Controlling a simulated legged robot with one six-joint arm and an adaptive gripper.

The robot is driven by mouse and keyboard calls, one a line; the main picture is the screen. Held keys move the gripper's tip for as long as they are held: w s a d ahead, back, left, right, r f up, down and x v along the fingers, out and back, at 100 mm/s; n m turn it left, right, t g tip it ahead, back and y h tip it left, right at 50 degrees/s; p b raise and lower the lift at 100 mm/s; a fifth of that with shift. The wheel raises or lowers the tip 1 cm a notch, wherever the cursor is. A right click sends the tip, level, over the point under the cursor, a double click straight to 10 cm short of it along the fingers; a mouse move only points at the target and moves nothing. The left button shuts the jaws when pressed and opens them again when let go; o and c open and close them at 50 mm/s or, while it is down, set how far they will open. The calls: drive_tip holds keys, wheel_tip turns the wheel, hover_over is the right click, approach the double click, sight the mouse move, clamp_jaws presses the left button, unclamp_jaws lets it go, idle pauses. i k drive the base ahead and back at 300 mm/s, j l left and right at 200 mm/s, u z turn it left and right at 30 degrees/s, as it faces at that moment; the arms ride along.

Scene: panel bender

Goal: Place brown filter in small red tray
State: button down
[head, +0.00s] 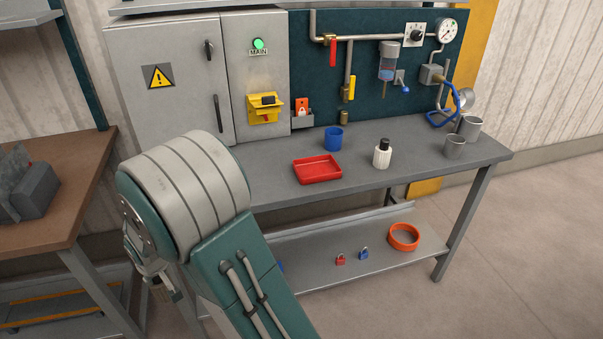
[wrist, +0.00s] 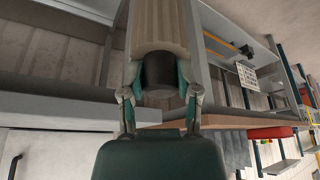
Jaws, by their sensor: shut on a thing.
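The brown filter (wrist: 160,25) is a ribbed tan cylinder with a black end, large in the wrist view, its far end cut off by the top edge. My gripper (wrist: 160,92) is shut around its black end, one finger on each side. In the head view my gripper (head: 152,275) is at the lower left, mostly behind my arm, and the filter can hardly be made out there. The small red tray (head: 319,170) lies on the grey workbench, right of my arm, and looks empty. My gripper is well apart from it.
On the workbench (head: 440,165), a blue cup (head: 334,139) stands behind the tray and a white ribbed bottle-like thing with a black top (head: 382,154) to its right. Metal cups (head: 454,147) stand farther right. A brown-topped table (head: 75,190) is at the left.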

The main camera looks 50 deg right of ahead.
sight(317, 171)
drive_tip(key=j+z, duration=0.15)
drive_tip(key=z, duration=1.2)
